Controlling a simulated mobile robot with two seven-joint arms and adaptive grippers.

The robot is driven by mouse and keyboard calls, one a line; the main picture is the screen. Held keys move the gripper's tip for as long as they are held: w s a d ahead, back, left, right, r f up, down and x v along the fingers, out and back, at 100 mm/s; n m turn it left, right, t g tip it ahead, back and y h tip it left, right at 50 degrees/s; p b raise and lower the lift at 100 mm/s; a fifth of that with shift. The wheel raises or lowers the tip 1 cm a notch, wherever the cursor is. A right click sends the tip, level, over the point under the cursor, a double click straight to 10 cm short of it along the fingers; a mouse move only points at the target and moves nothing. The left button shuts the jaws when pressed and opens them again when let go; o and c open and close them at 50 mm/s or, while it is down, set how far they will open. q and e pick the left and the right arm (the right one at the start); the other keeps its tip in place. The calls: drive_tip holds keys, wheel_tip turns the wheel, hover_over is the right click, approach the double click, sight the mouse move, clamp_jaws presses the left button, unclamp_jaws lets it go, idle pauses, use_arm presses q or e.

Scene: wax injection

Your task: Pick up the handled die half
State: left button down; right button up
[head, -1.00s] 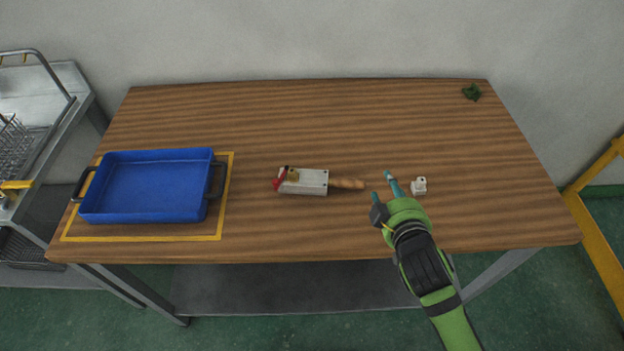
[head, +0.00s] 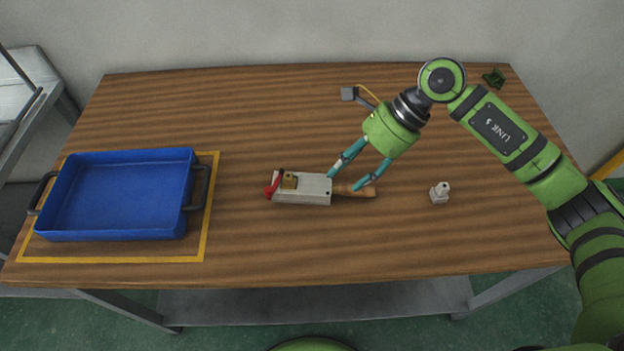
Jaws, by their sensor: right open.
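The handled die half (head: 315,190) is a pale grey block with a brown wooden handle pointing right. It lies on the wooden table near the middle. A brass-coloured piece (head: 289,180) and a red part (head: 271,187) sit at its left end. My right gripper (head: 344,184) is open, its teal fingers pointing down over the handle, one near the block's right end and one at the handle. The fingers partly cover the handle, and I cannot tell whether they touch it. My left gripper is not in view.
A blue tray (head: 188,222) with dark handles stands at the left inside a yellow outline (head: 207,228). A small white piece (head: 439,193) stands right of the handle. A dark green object (head: 494,77) lies at the far right corner. The table's front middle is clear.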

sight(324, 189)
drive_tip(key=d, duration=0.1)
drive_tip(key=w+d+h, duration=0.1)
drive_tip(key=d, duration=0.1)
drive_tip(key=d+f+h, duration=0.1)
drive_tip(key=shift+w+d, duration=0.15)
drive_tip(key=shift+d, duration=0.05)
drive_tip(key=shift+f, duration=0.25)
drive_tip(key=p+x, duration=0.3)
drive_tip(key=x, duration=0.2)
drive_tip(key=shift+a, duration=0.3)
drive_tip(key=shift+s+a+f, duration=0.15)
drive_tip(key=shift+s+f, duration=0.05)
drive_tip(key=shift+f, duration=0.35)
clamp_jaws()
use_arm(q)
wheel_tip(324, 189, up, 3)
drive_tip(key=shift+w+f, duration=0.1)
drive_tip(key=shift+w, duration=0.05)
use_arm(e)
drive_tip(key=shift+w+r, duration=0.1)
drive_tip(key=shift+r, duration=0.05)
